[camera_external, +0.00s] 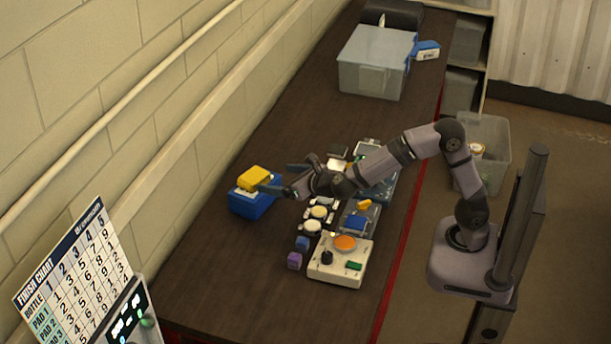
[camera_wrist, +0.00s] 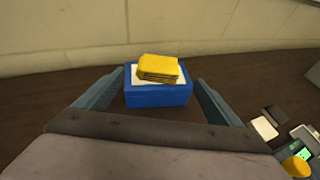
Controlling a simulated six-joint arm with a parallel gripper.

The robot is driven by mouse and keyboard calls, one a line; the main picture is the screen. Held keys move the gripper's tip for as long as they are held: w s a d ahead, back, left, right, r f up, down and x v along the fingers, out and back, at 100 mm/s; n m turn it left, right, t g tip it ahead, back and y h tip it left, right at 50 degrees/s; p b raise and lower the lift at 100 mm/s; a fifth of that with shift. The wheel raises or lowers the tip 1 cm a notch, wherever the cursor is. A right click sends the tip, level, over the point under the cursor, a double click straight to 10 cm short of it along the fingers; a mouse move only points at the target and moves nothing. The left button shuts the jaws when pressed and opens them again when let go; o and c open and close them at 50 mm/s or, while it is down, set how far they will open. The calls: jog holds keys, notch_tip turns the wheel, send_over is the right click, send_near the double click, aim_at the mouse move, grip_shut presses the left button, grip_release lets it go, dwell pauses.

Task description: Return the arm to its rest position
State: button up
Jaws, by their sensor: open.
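My gripper (camera_external: 278,178) is raised over the dark bench, its fingers pointing left toward the wall. In the wrist view my gripper (camera_wrist: 158,96) has its two blue-grey fingers spread wide apart with nothing held between them. Beyond the fingertips is a blue box (camera_external: 252,203) with a white top, and a yellow block (camera_external: 254,178) rests on it at a slight tilt. The wrist view also shows the blue box (camera_wrist: 158,97) and the yellow block (camera_wrist: 158,69) ahead between the fingers. My arm stretches left from its base at the right side of the bench.
Under my forearm are white round pads (camera_external: 313,226), blue trays and a white device with an orange disc (camera_external: 345,243). Purple and blue cubes (camera_external: 294,261) lie near it. A grey bin (camera_external: 372,75) stands at the far end. A finish chart (camera_external: 75,275) stands front left. The bench's near left is clear.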

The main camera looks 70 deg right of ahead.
jog(key=s+a+r+n+g+y+p, duration=0.1)
jog(key=s+a+r+n+y+p, duration=0.2)
jog(key=n+p, duration=0.5)
jog(key=s+r+n+g+y+p, duration=0.1)
jog(key=s+r+n+y+p, duration=0.3)
jog(key=n, duration=0.9)
jog(key=s+d+f+n+g+h+p, duration=0.1)
jog(key=s+d+n+g+p, duration=0.25)
jog(key=s+n, duration=0.45)
jog(key=s+d+n+g+p, duration=0.3)
jog(key=s+n+p, duration=0.2)
jog(key=s, duration=0.6)
jog(key=s+d+f+n+g+h+p, duration=0.1)
jog(key=s+d+n+g+p, duration=0.25)
jog(key=s+n, duration=0.45)
jog(key=shift+m, duration=0.7)
jog(key=f+b, duration=0.5)
jog(key=shift+s+a, duration=0.35)
jog(key=shift+a, duration=0.05)
